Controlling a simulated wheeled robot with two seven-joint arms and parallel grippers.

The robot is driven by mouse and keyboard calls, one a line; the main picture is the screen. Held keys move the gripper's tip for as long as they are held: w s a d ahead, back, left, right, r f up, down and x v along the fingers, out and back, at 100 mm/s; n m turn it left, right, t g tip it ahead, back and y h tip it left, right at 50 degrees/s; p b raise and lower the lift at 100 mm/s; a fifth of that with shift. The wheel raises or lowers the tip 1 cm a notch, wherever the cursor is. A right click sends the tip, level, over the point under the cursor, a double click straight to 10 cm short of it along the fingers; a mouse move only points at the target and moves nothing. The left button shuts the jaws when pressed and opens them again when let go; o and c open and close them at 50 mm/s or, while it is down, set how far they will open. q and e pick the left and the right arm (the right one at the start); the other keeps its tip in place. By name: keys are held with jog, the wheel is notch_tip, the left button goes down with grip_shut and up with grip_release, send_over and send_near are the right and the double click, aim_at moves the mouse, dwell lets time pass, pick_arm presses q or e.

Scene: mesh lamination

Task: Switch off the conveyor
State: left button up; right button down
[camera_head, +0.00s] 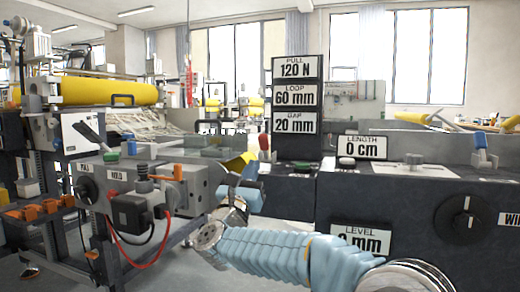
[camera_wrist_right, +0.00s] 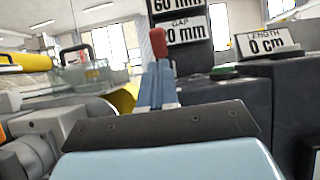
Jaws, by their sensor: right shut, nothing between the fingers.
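My right gripper (camera_head: 250,168) reaches up from the end of my blue-sleeved arm, beside the dark machine counter. Its fingers (camera_wrist_right: 157,82) are shut and empty. A red knob or handle (camera_head: 265,142) stands at the counter's left end, just beyond the fingertips. It also shows right above the fingertips in the right wrist view (camera_wrist_right: 158,42); I cannot tell whether they touch. A green button (camera_head: 281,166) lies on the counter top to the right of the gripper, also seen in the right wrist view (camera_wrist_right: 223,72). Which control belongs to the conveyor is not labelled. My left gripper is out of view.
Signs for pull, loop and gap (camera_head: 296,95) rise behind the red handle. A length sign (camera_head: 365,147) stands on the counter at right. A grey control box (camera_head: 140,190) with dial and cables is close at left. A yellow roller (camera_head: 108,92) lies behind it.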

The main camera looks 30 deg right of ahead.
aim_at(262, 138)
jog(key=p+x, duration=0.1)
jog(key=x, duration=0.6)
jog(key=shift+a, duration=0.1)
jog(key=shift+r+p, duration=0.1)
jog(key=shift+p, duration=0.3)
jog(key=shift+w+d+r+g+y+p, duration=0.2)
jog(key=shift+r+g+y+p, duration=0.25)
jog(key=shift+p, duration=0.2)
jog(key=r+g+y+p, duration=0.1)
jog(key=p, duration=0.1)
jog(key=w+d+r+g+y+p, duration=0.1)
jog(key=p, duration=0.2)
jog(key=shift+r+y, duration=0.3)
jog(key=shift+y, duration=0.05)
jog(key=d+g+y+p, duration=0.1)
jog(key=p, duration=0.2)
jog(key=w+g+y+p, duration=0.1)
jog(key=p, duration=0.2)
jog(key=shift+w+d+r+y, duration=0.1)
jog(key=shift+d+r+y, duration=0.2)
jog(key=shift+d+r, duration=0.05)
jog(key=shift+w+d+f, duration=0.1)
jog(key=shift+w+d, duration=0.25)
jog(key=shift+d, duration=0.05)
jog(key=shift+w+d+p, duration=0.35)
jog(key=shift+w+d, duration=0.1)
jog(key=shift+d, duration=0.3)
